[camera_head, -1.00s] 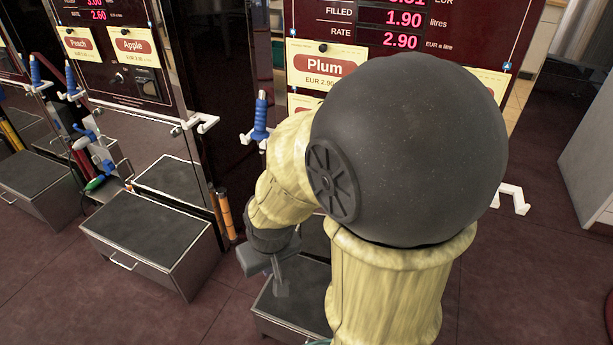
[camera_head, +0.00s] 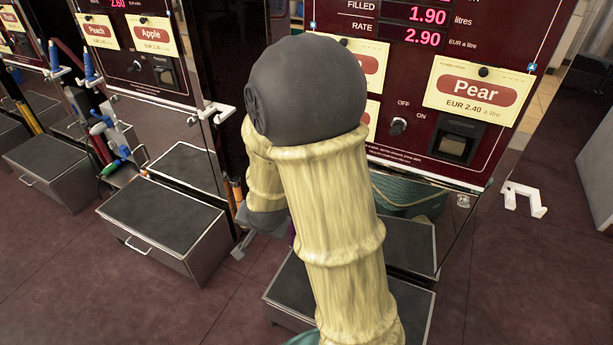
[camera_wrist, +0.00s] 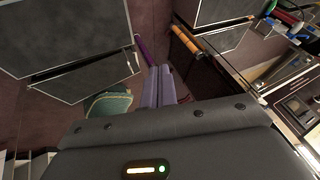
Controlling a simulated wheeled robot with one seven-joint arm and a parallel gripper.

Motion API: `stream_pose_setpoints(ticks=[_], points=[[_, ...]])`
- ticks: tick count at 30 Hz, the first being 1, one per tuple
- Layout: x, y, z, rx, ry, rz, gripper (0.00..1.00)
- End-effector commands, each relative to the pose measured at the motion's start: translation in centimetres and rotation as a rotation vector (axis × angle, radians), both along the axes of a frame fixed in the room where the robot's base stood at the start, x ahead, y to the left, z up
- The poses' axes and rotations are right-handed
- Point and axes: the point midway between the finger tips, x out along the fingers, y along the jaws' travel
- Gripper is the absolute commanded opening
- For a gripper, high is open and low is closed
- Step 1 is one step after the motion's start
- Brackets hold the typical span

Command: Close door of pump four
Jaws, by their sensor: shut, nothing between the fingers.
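The nearest pump (camera_head: 420,120) has a dark red panel with a Pear label and pink digits. No pump number is legible. Its mirror-like lower door (camera_head: 462,203) shows to the right of my arm, reflecting a grey-topped box. The door's right edge lines up with the panel above. Its left part is hidden, so I cannot tell how far it stands open. My gripper (camera_head: 240,246) is low at the pump's left side, partly behind my arm. In the wrist view its fingers (camera_wrist: 158,82) are together and empty, pointing past a purple rod (camera_wrist: 145,50), contact unclear.
Grey-topped boxes stand before the pumps, one at the left (camera_head: 160,220) and one below my arm (camera_head: 290,290). Orange cylinders (camera_wrist: 186,40) stand near my fingers. White hooks (camera_head: 523,198) jut out at the right. Brown floor is clear at the lower left and right.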

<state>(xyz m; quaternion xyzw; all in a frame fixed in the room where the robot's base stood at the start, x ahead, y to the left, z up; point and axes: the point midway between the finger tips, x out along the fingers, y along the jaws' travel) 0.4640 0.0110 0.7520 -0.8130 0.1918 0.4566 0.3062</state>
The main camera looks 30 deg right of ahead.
Motion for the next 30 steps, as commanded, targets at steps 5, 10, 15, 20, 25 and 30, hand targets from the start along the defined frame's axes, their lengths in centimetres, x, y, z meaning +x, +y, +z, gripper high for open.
stream_pose_setpoints(ticks=[5,10,15,20,25,30], points=[[4.6,-1.5,-2.4,0.103,-0.185,-0.395,0.00],[7.1,-4.2,-4.3,0.172,-0.416,-0.730,0.00],[7.6,-7.0,-5.5,0.222,-0.700,-0.978,0.00],[6.5,-8.9,-5.8,0.267,-0.998,-1.099,0.00],[5.2,-9.5,-5.3,0.314,-1.223,-1.111,0.00],[4.8,-9.5,-5.1,0.332,-1.283,-1.104,0.00]])
